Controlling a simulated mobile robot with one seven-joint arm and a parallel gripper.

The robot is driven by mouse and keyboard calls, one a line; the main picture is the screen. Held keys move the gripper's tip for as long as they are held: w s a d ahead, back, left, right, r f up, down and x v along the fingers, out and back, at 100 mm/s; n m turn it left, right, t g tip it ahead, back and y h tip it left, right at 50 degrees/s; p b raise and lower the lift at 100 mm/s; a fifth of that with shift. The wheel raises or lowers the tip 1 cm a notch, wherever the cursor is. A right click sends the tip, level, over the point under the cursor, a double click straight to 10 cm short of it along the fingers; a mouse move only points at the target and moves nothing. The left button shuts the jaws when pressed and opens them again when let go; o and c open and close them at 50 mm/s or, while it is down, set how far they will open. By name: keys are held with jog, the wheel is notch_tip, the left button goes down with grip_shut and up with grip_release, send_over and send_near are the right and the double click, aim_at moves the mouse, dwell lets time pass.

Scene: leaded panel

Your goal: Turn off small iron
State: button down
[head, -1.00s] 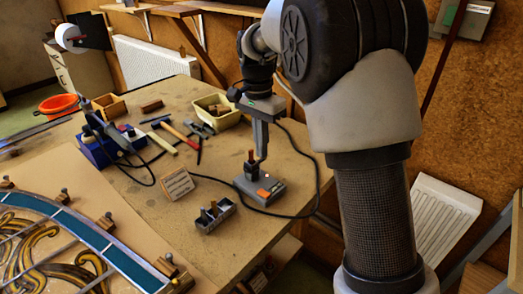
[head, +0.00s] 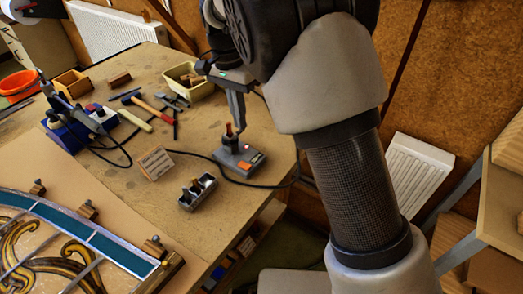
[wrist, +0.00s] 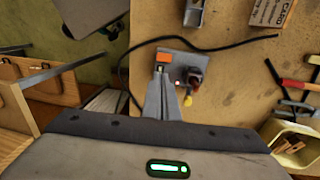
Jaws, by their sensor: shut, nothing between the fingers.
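A small grey unit (head: 234,166) stands near the table's right edge, with an orange switch (head: 257,158), a small red lamp beside it and a dark red-topped handle (head: 229,131) standing upright. I take this unit to be the small iron's. My gripper (head: 240,129) points down above it, shut and empty, just beside the handle. In the wrist view the closed fingers (wrist: 160,76) overlap the unit (wrist: 185,65), their tips close to the orange switch (wrist: 163,57). I cannot tell whether they touch it. A yellow-tipped part shows beside the fingers.
A hammer (head: 150,108) and a cream tub (head: 190,79) lie behind. A black cable runs around the unit. The leaded panel (head: 75,234) fills the front left.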

aim_at(248, 166)
jog(key=shift+a, duration=0.1)
jog(key=f, duration=0.4)
jog(key=d+f, duration=0.1)
jog(key=f, duration=0.4)
jog(key=s+f, duration=0.1)
jog(key=f, duration=0.4)
jog(key=shift+d, duration=0.25)
